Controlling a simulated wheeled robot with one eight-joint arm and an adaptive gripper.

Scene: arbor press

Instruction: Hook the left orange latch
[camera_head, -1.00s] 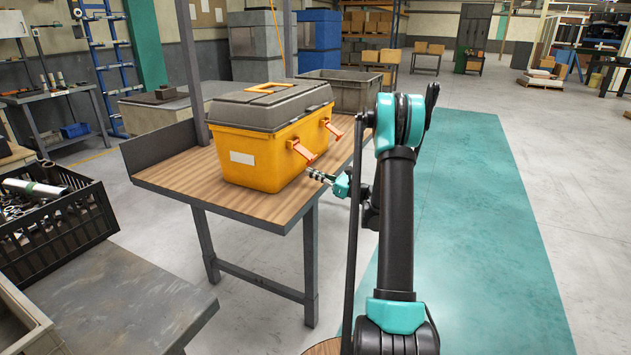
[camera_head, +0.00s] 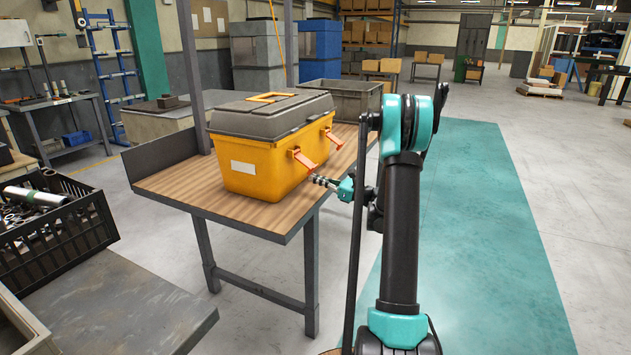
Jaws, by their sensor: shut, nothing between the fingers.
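A yellow toolbox (camera_head: 258,175) with a dark grey lid (camera_head: 262,113) stands on the wooden table, its lid down. Two orange latches are on its long right side. The left orange latch (camera_head: 304,160) is the nearer one and sticks outward and down from the box. The right orange latch (camera_head: 333,138) is farther back and also slants outward. My gripper (camera_head: 316,179) is shut and empty, just below and right of the left latch. I cannot tell whether its tip touches the latch or the box wall.
The table (camera_head: 190,187) has bare wood in front of the toolbox. A grey bin (camera_head: 345,100) stands behind it. The green floor strip (camera_head: 480,230) at right is clear.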

